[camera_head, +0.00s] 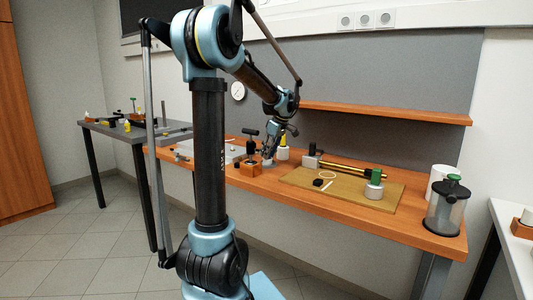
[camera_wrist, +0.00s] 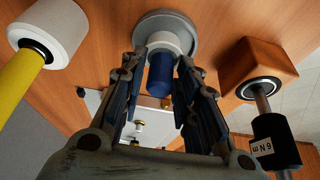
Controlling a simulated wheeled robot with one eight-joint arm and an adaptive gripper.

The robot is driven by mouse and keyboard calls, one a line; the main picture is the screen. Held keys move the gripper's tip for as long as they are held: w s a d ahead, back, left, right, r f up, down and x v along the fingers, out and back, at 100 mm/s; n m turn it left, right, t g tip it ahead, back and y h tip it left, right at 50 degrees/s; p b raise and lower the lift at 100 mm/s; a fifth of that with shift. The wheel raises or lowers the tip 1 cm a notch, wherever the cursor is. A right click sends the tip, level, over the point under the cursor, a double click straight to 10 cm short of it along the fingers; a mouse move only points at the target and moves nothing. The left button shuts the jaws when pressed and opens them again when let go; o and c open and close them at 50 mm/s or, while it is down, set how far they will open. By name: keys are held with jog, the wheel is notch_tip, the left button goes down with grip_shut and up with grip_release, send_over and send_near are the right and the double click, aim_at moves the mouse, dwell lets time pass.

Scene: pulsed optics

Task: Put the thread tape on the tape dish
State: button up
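In the wrist view a white round piece with a blue cylindrical top (camera_wrist: 160,75) stands upright on a grey round dish (camera_wrist: 188,22); I take them for the thread tape and the tape dish. My gripper (camera_wrist: 164,62) is open, with a finger on either side of the blue top. Small gaps seem to show between the fingers and the blue part. In the head view my gripper (camera_head: 268,153) is low over the wooden bench, and the tape is mostly hidden there.
A white cylinder with a yellow handle (camera_wrist: 22,75) and an orange block with a black handle (camera_wrist: 258,68) stand close on either side. A board (camera_head: 300,180) with small parts lies to the right. A clear jar (camera_head: 446,208) stands at the bench's right end.

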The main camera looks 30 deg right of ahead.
dwell(0.3)
jog(key=v, duration=1.2)
dwell(0.3)
